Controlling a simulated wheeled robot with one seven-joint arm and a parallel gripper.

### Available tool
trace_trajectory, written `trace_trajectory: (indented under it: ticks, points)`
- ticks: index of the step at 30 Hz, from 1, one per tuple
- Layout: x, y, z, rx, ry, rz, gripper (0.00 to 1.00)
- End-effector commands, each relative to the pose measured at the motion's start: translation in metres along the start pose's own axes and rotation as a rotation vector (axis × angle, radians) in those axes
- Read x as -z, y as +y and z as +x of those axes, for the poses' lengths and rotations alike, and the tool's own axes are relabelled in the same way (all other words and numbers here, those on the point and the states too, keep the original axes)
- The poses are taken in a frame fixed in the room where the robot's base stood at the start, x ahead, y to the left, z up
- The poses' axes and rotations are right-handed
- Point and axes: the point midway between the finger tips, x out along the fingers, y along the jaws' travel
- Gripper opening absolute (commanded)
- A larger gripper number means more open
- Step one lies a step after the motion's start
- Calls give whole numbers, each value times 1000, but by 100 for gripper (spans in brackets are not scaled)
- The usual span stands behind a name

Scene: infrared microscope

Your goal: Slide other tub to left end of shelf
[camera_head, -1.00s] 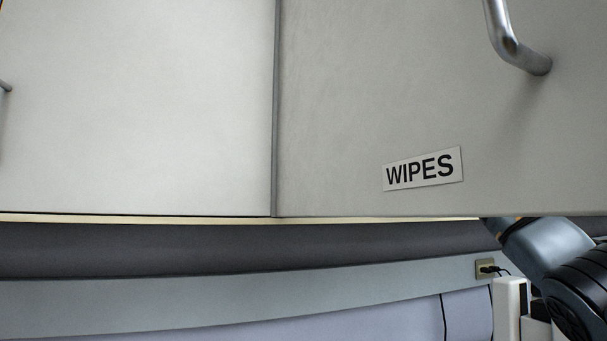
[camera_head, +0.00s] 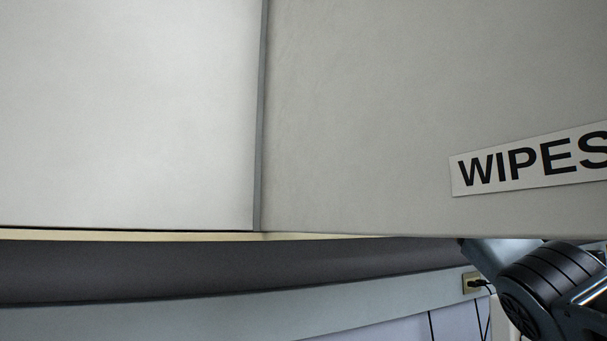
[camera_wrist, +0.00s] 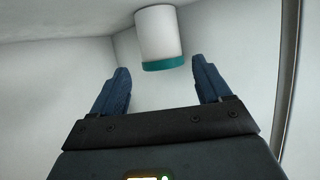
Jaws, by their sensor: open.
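In the wrist view, a white tub (camera_wrist: 158,32) with a teal band at its lower picture end stands inside a pale enclosure, near a corner. My gripper (camera_wrist: 161,72) is open and empty. Its two blue-grey fingers are spread either side of the tub's line, and the tub appears beyond the fingertips. I cannot tell how large the gap is. The head view does not show the tub or the gripper; cabinet doors fill most of it. Only this one tub is visible.
A light grey cabinet door (camera_head: 360,120) carries a WIPES label (camera_head: 530,158). Another door (camera_head: 120,110) is beside it on the left. A wall outlet (camera_head: 474,284) with a plug is below. In the wrist view, pale walls (camera_wrist: 60,75) surround the gripper, with a dark-edged strip at right.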

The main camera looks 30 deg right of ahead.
Motion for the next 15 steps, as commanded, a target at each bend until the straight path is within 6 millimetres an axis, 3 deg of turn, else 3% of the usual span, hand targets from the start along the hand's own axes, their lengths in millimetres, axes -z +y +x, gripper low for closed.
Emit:
trace_trajectory:
  ticks: [9, 15]
  points:
    - [0, -1, 46, 2, -2, 1, 77]
    - [0, -1, 64, 2, -1, 0, 77]
